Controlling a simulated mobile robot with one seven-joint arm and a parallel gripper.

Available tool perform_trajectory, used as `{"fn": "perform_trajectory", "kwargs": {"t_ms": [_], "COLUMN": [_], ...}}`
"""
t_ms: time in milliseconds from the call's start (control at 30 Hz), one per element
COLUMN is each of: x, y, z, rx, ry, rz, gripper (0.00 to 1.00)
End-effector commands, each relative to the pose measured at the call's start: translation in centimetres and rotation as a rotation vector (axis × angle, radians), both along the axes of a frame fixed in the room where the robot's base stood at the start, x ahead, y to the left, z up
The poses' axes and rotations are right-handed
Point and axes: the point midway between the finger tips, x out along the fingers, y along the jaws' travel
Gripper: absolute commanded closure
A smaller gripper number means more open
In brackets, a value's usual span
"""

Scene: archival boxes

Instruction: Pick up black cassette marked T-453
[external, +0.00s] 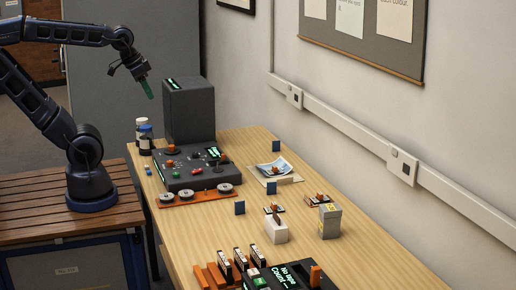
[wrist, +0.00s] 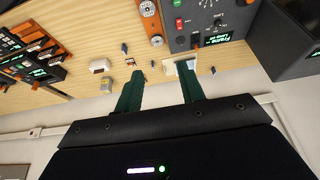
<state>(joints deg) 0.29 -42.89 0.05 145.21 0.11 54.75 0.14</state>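Several black cassettes with white labels stand in an orange rack (external: 212,277) at the near end of the table; one is the black cassette (external: 240,259). Their labels are too small to read, so I cannot tell which is T-453. In the wrist view, black cassettes (wrist: 34,73) show at the left edge. My gripper (external: 149,88) is raised in the air left of the dark upright box, far from the rack. In the wrist view, my gripper (wrist: 160,68) has its two green fingers apart with nothing between them.
A dark control panel (external: 190,167) and tall dark box (external: 188,110) stand at the table's far end, beside bottles (external: 144,135). A white block (external: 276,230), grey box (external: 330,221) and a "Count" display unit (external: 292,275) stand nearer. The wooden table (external: 205,228) has bare room mid-left.

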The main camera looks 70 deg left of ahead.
Motion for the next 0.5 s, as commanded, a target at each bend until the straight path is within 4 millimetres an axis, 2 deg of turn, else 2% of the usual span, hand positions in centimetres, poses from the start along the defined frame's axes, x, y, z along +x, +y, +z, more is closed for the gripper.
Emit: {"fn": "perform_trajectory", "kwargs": {"t_ms": [167, 500], "x": [2.5, 10.2], "y": [-1.5, -7.8], "z": [-0.1, -1.5], "rx": [0.034, 0.123], "ry": [0.014, 0.046], "rz": [-0.079, -0.362], "gripper": [0.61, 0.61]}}
